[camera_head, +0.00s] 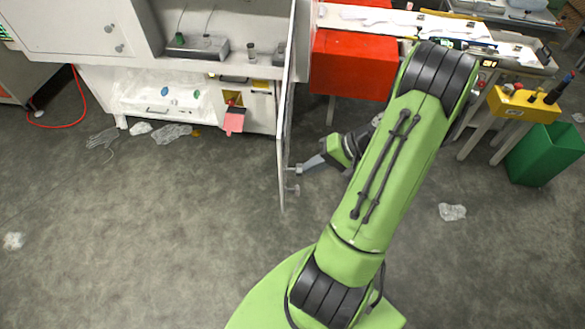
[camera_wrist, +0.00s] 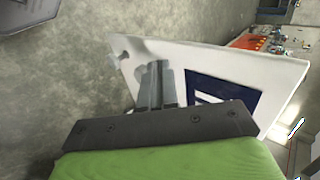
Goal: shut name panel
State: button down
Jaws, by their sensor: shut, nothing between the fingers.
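The name panel (camera_head: 287,120) is a thin white door. In the head view I see it almost edge-on, standing open and sticking out from the white cabinet. In the wrist view its broad white face (camera_wrist: 240,65) carries a dark blue square (camera_wrist: 222,92), and two small knobs stand near its far edge, one at the corner (camera_wrist: 119,57). My gripper (camera_head: 303,167) is on the right side of the panel, close to its free end by the knobs. In the wrist view my gripper (camera_wrist: 157,68) has its fingers together, beside one knob. Whether they touch the panel is unclear.
The white cabinet (camera_head: 60,28) is left of the panel, with an open bay and a lower shelf. A red box (camera_head: 352,65) under a bench stands to the right. A green bin (camera_head: 545,153) is far right.

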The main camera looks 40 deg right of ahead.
jog(key=w+a, duration=0.1)
jog(key=w+a+f, duration=0.1)
jog(key=w+a, duration=0.1)
jog(key=shift+w+a, duration=0.15)
jog(key=shift+w, duration=0.15)
jog(key=shift+w+a, duration=0.1)
